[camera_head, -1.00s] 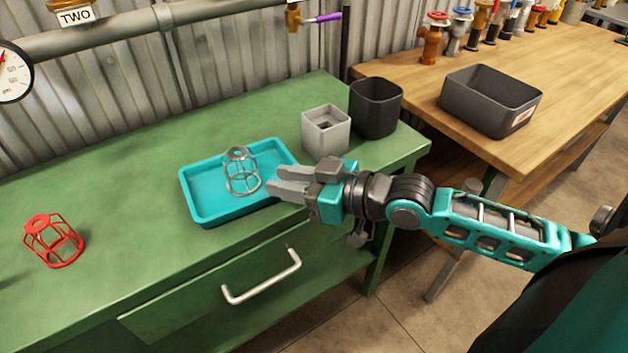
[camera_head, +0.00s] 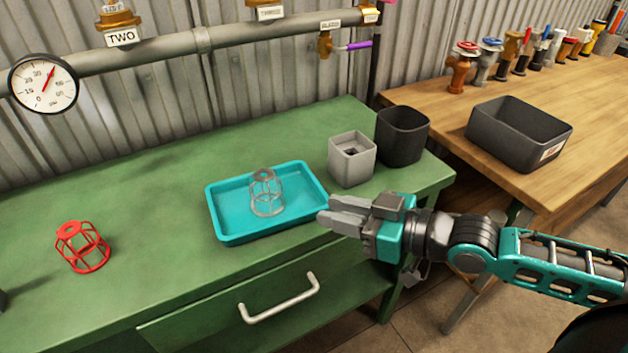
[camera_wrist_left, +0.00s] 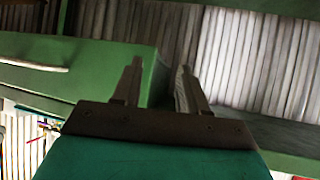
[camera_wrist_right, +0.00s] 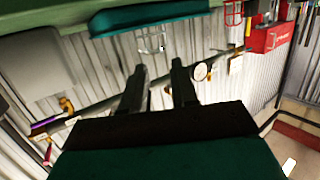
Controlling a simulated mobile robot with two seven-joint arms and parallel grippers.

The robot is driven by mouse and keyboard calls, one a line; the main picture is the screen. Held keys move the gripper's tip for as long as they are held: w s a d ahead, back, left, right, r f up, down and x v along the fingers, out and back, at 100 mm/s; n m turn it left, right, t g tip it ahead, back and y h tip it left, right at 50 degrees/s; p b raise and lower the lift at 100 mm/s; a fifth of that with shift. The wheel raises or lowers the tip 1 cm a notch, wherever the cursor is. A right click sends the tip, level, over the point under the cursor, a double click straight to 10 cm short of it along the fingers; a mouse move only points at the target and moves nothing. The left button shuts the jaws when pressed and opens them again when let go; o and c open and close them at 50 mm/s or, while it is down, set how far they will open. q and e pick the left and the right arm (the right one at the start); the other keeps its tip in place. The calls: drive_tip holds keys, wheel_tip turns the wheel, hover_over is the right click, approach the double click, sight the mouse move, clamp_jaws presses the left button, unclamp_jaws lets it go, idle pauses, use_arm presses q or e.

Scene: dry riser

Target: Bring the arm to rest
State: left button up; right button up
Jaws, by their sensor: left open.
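My right gripper (camera_head: 328,210) is at the front right corner of the blue tray (camera_head: 225,233) in the head view. Its two fingers are apart with nothing between them, and it also shows empty in the right wrist view (camera_wrist_right: 159,74). A grey wire cage (camera_head: 267,192) stands upright in the tray, clear of the fingers. My left gripper (camera_wrist_left: 160,78) shows only in the left wrist view, open and empty, with the green bench (camera_wrist_left: 100,62) beyond it. Part of my right arm is cut off at the right edge of the head view.
A red wire cage (camera_head: 82,247) stands on the green bench at left. A grey square block (camera_head: 352,160) and a dark bin (camera_head: 402,137) stand behind the right gripper. The wooden table (camera_head: 440,97) holds a dark crate (camera_head: 515,135) and several valves. A drawer handle (camera_head: 279,299) projects in front.

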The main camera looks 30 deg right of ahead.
drive_tip(key=f+m+h+p, duration=0.1)
drive_tip(key=f, duration=0.1)
drive_tip(key=s+f+m+h+p, duration=0.1)
drive_tip(key=f, duration=0.1)
drive_tip(key=s+f+h+p, duration=0.1)
drive_tip(key=f+h+p, duration=0.1)
drive_tip(key=f, duration=0.1)
drive_tip(key=shift+d+f+m, duration=0.1)
drive_tip(key=shift+d+m, duration=0.25)
drive_tip(key=shift+m, duration=0.05)
use_arm(q)
drive_tip(key=shift+y, duration=0.4)
drive_tip(key=r+p, duration=0.1)
drive_tip(key=a+r+p, duration=0.1)
drive_tip(key=s+a+r+p, duration=0.1)
drive_tip(key=shift+s+a+r, duration=0.1)
drive_tip(key=shift+a+r, duration=0.15)
drive_tip(key=shift+r, duration=0.15)
use_arm(e)
drive_tip(key=s+a+f+m+g+h, duration=0.1)
drive_tip(key=s+a+f+g+h, duration=0.1)
drive_tip(key=f, duration=0.5)
drive_tip(key=s+a+h, duration=0.1)
drive_tip(key=s+a, duration=0.1)
drive_tip(key=a, duration=0.1)
drive_tip(key=shift+s+f+m, duration=0.3)
drive_tip(key=shift+s+f, duration=0.1)
use_arm(q)
drive_tip(key=shift+s, duration=0.1)
